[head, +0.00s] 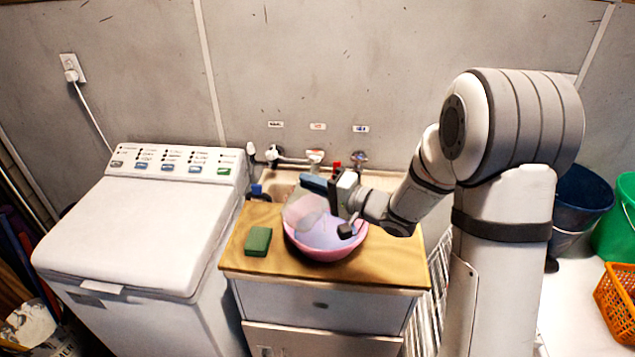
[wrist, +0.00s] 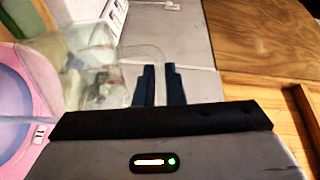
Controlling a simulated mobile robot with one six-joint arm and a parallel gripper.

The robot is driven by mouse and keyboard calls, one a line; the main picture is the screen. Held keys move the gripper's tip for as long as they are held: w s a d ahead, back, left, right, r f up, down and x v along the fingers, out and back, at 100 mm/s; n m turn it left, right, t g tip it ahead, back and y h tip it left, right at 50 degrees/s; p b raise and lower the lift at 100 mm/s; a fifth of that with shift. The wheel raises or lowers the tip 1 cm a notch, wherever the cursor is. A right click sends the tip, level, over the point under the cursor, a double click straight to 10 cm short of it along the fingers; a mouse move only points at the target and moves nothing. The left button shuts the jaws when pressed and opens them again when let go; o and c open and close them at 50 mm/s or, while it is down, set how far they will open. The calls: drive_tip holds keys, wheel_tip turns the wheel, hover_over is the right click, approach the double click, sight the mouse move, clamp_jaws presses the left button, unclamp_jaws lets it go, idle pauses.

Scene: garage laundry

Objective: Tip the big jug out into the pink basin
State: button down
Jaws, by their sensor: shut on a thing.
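The big jug (head: 303,212) is clear and see-through. It is tilted over the left part of the pink basin (head: 328,256), which stands on the wooden counter top. My gripper (head: 316,184) is above the basin, shut on the jug's handle. In the wrist view, the dark fingers (wrist: 160,86) close around the clear handle, and the jug body (wrist: 88,75) lies to their left. The pink basin (wrist: 62,152) is at the left edge there, partly behind the jug. The basin's inside looks pale lilac-blue; I cannot tell how much liquid is in it or in the jug.
A green sponge (head: 258,241) lies on the counter (head: 390,268) left of the basin. A sink with taps (head: 316,157) is behind. A white washing machine (head: 130,235) stands left. Blue and green buckets (head: 618,225) and an orange basket (head: 617,300) are at the right.

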drive_tip(key=shift+w+d+r+m+p, duration=0.15)
drive_tip(key=shift+w+r+m+p, duration=0.15)
drive_tip(key=shift+r+p, duration=0.35)
drive_tip(key=shift+w+d+r+m, duration=0.15)
drive_tip(key=shift+w+d+m, duration=0.3)
drive_tip(key=shift+w+m, duration=0.4)
drive_tip(key=shift+w+d+r+m, duration=0.15)
drive_tip(key=shift+w+d+m, duration=0.3)
drive_tip(key=shift+w+m, duration=0.4)
drive_tip(key=shift+w+d+r+m, duration=0.15)
drive_tip(key=shift+w+d+m, duration=0.4)
drive_tip(key=shift+w, duration=0.45)
drive_tip(key=shift+a, duration=0.1)
wheel_tip(320, 180, up, 6)
